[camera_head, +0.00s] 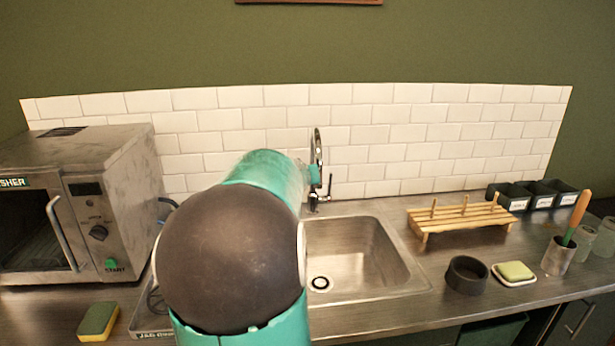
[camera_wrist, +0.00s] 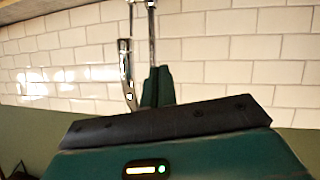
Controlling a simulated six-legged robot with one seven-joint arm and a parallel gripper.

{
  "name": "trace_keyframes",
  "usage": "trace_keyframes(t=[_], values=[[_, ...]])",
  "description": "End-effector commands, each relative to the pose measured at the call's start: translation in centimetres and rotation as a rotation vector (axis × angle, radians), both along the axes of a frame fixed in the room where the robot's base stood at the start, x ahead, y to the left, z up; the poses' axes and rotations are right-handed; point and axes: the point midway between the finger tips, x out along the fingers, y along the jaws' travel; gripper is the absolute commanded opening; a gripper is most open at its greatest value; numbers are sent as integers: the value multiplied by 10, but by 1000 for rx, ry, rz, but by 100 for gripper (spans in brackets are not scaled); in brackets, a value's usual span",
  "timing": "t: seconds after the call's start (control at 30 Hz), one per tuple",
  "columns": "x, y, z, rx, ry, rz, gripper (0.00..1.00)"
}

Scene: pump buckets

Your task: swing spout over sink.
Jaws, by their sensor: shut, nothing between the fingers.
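A chrome faucet (camera_head: 317,150) with a tall arched spout stands behind the sink (camera_head: 385,287), near its back left corner. From the head camera the arch looks nearly edge-on. My gripper (camera_head: 315,177) is beside the faucet, partly hidden behind my own arm. In the wrist view my gripper (camera_wrist: 157,82) has its teal fingers shut and empty. The chrome spout (camera_wrist: 127,72) shows just left of the fingers there, with an upright chrome pipe (camera_wrist: 151,30) beyond their tips. I cannot tell whether the fingers touch the spout.
The tiled wall (camera_head: 380,115) is close behind.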

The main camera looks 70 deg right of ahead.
Motion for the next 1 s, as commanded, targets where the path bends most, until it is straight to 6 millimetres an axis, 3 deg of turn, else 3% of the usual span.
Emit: trace_keyframes(t=[0.23,0.6,0.77,1.0], values=[[29,3,28,213,215,-45,0],[43,41,72,445,436,-161,0],[41,40,68,460,447,-170,0],[34,18,37,462,448,-171,0]])
